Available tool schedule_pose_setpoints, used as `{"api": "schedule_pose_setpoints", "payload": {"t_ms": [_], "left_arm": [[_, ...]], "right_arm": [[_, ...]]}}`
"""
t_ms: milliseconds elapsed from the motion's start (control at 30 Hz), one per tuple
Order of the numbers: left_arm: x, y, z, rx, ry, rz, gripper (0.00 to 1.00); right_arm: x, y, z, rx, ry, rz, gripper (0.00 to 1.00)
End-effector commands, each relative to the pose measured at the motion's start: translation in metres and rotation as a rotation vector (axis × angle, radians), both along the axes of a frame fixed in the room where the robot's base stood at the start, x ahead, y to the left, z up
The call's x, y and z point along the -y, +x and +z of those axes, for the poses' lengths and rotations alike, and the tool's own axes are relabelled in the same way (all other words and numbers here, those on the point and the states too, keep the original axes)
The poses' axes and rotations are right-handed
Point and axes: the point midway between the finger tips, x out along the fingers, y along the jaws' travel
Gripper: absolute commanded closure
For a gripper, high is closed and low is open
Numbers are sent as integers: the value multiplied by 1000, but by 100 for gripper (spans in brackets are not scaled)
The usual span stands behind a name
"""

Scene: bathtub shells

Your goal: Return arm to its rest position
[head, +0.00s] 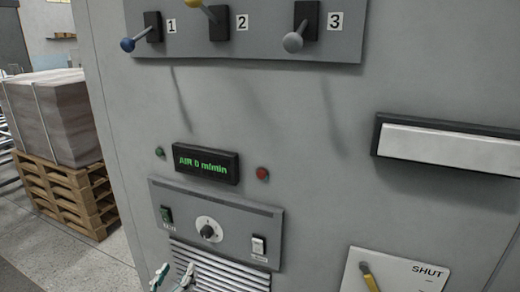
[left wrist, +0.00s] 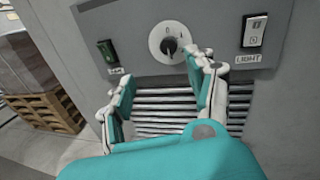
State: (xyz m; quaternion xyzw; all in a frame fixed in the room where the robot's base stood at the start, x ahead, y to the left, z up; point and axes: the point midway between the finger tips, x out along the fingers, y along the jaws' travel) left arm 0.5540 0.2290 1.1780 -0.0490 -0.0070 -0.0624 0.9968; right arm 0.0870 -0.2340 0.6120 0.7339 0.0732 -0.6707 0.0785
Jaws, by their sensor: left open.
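My left gripper (head: 173,277) shows at the bottom edge of the head view, in front of the vent slats of a grey cabinet. In the left wrist view my left gripper (left wrist: 160,85) has its two teal-padded fingers spread with nothing between them. Its right fingertip appears just below the round knob (left wrist: 170,46); I cannot tell whether it touches the panel. The knob (head: 207,231) shows clear in the head view, above the gripper. Most of the left arm is out of the head view. My right gripper is not in view.
The control panel (head: 243,214) has a green switch (head: 166,214) and a white light switch (head: 259,245). Above are an "AIR 0 m/min" display (head: 206,163) and levers. A "SHUT" plate with a yellow handle (head: 369,276) is lower right. A loaded pallet (head: 62,190) stands left.

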Motion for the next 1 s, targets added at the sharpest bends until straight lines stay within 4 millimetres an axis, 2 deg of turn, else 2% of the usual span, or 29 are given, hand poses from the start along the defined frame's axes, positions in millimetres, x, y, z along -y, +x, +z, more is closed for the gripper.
{"api": "schedule_pose_setpoints", "payload": {"t_ms": [33, 133, 200, 300, 500, 800, 1000], "left_arm": [[2, -17, -12, -86, -319, 102, 43], [-11, -59, -47, -255, -993, 395, 43], [-15, -95, -75, -339, -1365, 613, 43], [-14, -138, -102, -404, -1703, 862, 43], [-2, -206, -131, -446, -2097, 1254, 43], [23, -290, -143, -411, -2428, 1783, 43], [24, -275, -210, -415, -2397, 1789, 43]], "right_arm": [[-1, 0, 0, 0, 1, 0, 100], [-1, 0, 0, 0, 1, -1, 100], [-1, 0, 0, 1, 1, -1, 100], [-1, 0, 0, 1, 1, -1, 100], [-1, -1, 0, 0, 1, -1, 100], [-1, 0, 0, 1, 1, 0, 100], [0, -1, -17, -1, 0, 0, 100]]}}
